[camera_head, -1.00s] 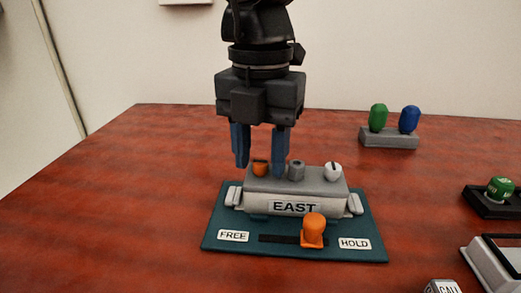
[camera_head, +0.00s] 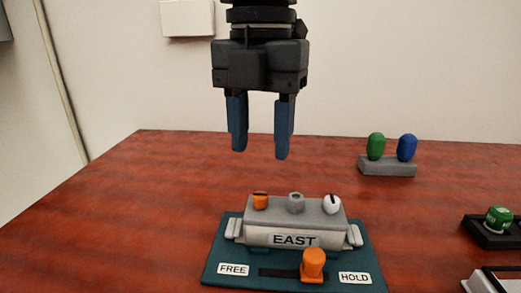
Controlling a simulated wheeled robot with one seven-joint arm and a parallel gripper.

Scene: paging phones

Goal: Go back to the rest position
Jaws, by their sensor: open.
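My gripper (camera_head: 260,153) hangs above and behind the grey EAST unit, with its two blue fingers apart and nothing between them. The EAST unit (camera_head: 280,239) sits on a teal base plate (camera_head: 222,250) on the table. Its top carries an orange knob (camera_head: 260,200), a grey knob (camera_head: 296,202) and a white knob (camera_head: 332,203). An orange slider (camera_head: 313,265) stands in the dark slot between the FREE label (camera_head: 233,269) and the HOLD label (camera_head: 354,278), nearer HOLD. My fingers touch none of these.
A grey block (camera_head: 388,166) with a green peg (camera_head: 376,146) and a blue peg (camera_head: 407,147) stands at the back right. A black block with a green knob (camera_head: 499,219) and a partly cut-off device (camera_head: 488,282) are at the right. The table's left side is clear.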

